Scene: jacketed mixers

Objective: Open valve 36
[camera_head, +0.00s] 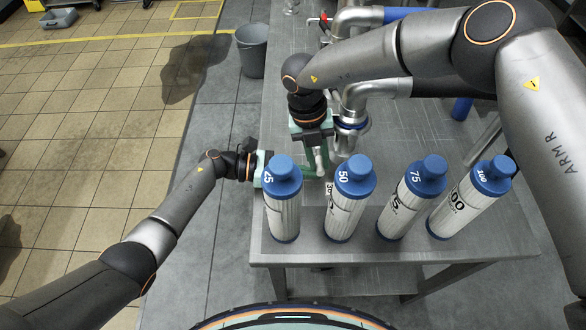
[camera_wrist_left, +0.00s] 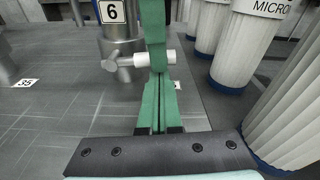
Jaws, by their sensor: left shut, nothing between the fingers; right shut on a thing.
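The valve body (camera_wrist_left: 122,45) is a metal pipe fitting in the left wrist view. In the head view, bottles partly hide this spot.
Bottles marked 25 (camera_head: 284,205), 50 (camera_head: 346,210), 75 (camera_head: 408,205) and 100 (camera_head: 465,205) stand along the near side of the metal table (camera_head: 390,265). Pipes (camera_head: 362,95) rise behind. A grey bucket (camera_head: 251,55) stands on the floor left of the table.

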